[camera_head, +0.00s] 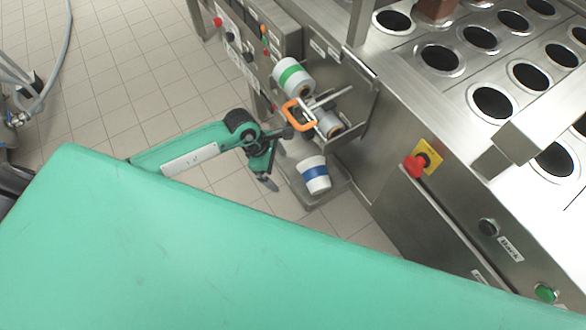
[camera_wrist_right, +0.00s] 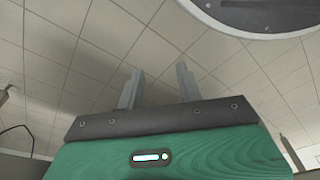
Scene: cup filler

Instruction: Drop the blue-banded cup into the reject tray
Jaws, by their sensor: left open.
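The blue-banded cup (camera_head: 314,175), white with a blue stripe, is tilted at the steel reject tray (camera_head: 341,190), low beside the machine. I cannot tell whether it rests in the tray or is just above it. My left gripper (camera_head: 279,160) is open and empty, just left of that cup and apart from it. A green-banded cup (camera_head: 293,78) is higher up by the machine. Another cup (camera_head: 328,122) lies in the outlet behind an orange handle (camera_head: 299,115), partly hidden. My right gripper (camera_wrist_right: 158,85) shows in the right wrist view with its fingers apart and nothing between them.
The steel machine (camera_head: 408,240) fills the right side, with round cup holes on top, a red stop button (camera_head: 416,165) and a green button (camera_head: 545,293) on its front. Tiled floor (camera_head: 130,75) is clear on the left. A grey hose stands at far left.

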